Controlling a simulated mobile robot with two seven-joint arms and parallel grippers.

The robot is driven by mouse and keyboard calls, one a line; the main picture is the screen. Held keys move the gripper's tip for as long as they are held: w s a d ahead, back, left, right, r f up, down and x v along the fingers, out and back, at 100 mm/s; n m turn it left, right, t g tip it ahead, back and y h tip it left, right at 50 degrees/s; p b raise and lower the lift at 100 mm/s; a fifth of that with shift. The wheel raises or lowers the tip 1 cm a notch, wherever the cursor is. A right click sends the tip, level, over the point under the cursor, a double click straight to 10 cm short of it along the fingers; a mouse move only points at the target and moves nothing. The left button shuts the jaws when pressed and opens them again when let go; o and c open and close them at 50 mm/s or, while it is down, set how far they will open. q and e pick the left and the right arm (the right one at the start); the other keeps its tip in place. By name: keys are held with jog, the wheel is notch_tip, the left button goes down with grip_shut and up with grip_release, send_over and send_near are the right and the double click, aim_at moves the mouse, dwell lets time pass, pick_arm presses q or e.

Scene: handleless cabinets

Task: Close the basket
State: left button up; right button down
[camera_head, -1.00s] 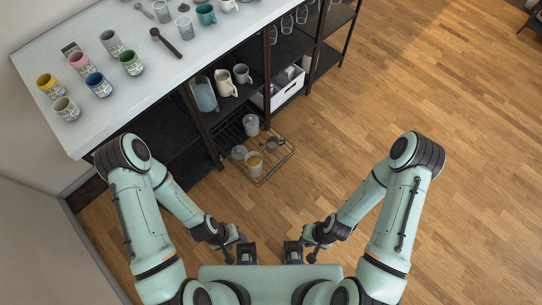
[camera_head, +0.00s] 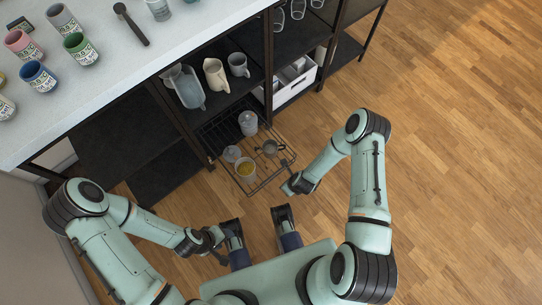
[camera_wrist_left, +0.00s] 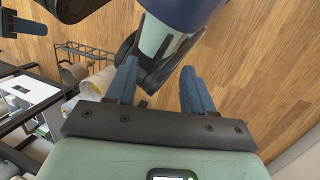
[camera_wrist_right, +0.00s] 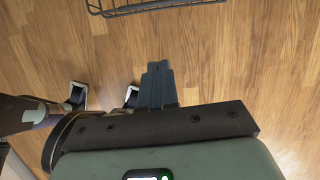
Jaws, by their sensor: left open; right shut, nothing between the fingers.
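The dark wire basket (camera_head: 273,178) is pulled out from the bottom of the shelving, low above the floor. Its rim also shows at the top of the right wrist view (camera_wrist_right: 155,9) and at the upper left of the left wrist view (camera_wrist_left: 85,48). My right gripper (camera_head: 289,188) is shut and empty. It is close to the basket's front right corner; I cannot tell whether it touches. Its closed fingers show in the right wrist view (camera_wrist_right: 158,70). My left gripper (camera_head: 217,248) is low, left of and apart from the basket. Its fingers (camera_wrist_left: 157,85) are open and empty.
A shelf above bears pitchers (camera_head: 215,75). A white box (camera_head: 295,80) is at right. Wooden floor (camera_head: 450,200) is clear at right.

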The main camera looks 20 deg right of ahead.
pick_arm(q)
jog(key=w+a+f+t+y+b, duration=0.1)
jog(key=w+a+f+t+b, duration=0.1)
jog(key=w, duration=0.5)
notch_tip(320, 180, down, 4)
jog(key=shift+a+r+n+b, duration=0.25)
jog(key=shift+a+b, duration=0.4)
jog(key=shift+b, duration=0.6)
pick_arm(e)
jog(key=w+a+f, duration=0.2)
jog(key=w+f, duration=0.5)
jog(key=f, duration=0.3)
jog(key=shift+a+f+m, duration=0.15)
jog(key=shift+f+m, duration=0.15)
jog(key=shift+f, duration=0.05)
pick_arm(q)
jog(key=shift+f, duration=0.1)
pick_arm(e)
jog(key=shift+w, duration=0.1)
